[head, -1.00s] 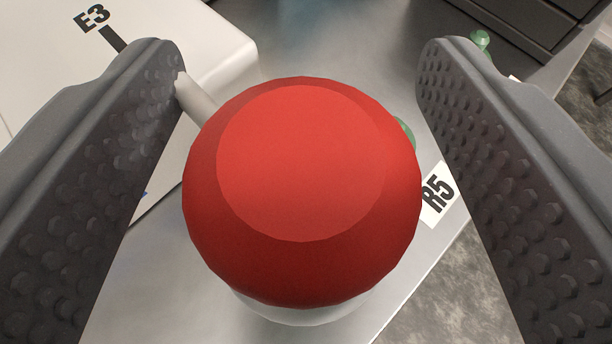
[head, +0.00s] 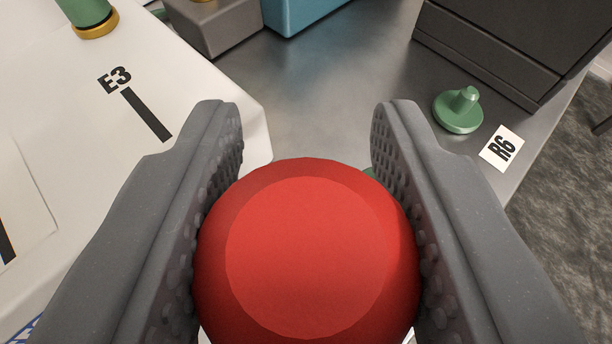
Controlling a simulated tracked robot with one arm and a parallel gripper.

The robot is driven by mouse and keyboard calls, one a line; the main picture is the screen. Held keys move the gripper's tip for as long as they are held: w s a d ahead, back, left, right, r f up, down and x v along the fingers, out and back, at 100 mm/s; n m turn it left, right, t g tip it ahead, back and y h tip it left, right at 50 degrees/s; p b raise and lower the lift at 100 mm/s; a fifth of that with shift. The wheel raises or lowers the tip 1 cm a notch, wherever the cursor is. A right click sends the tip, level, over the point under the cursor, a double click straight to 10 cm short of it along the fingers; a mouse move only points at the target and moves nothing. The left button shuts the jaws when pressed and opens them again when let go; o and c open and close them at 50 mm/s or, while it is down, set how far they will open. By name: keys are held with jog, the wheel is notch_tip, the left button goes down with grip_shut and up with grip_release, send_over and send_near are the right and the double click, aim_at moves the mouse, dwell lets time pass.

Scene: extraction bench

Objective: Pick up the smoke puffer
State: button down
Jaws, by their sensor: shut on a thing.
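The smoke puffer shows as a large red rounded bulb (head: 308,255) with a flat top face, at the lower middle of the head view. My gripper (head: 305,150) is shut on it. The two grey studded fingers press on its left and right sides, and their tips reach past it. The puffer's lower part is almost wholly hidden under the bulb. I cannot tell whether it is clear of the bench.
A green knobbed piece (head: 458,112) stands on the grey metal bench (head: 330,100) by the R6 label (head: 502,148). A dark drawer unit (head: 510,40), a blue box (head: 300,10) and a grey block (head: 215,25) stand behind. The white surface marked E3 (head: 115,80) lies left.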

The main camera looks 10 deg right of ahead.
notch_tip(320, 180, up, 2)
jog(key=shift+s+r, duration=0.1)
jog(key=shift+r, duration=0.25)
jog(key=s+r+b, duration=0.1)
jog(key=s+b, duration=0.4)
jog(key=s, duration=1)
jog(key=shift+s, duration=0.2)
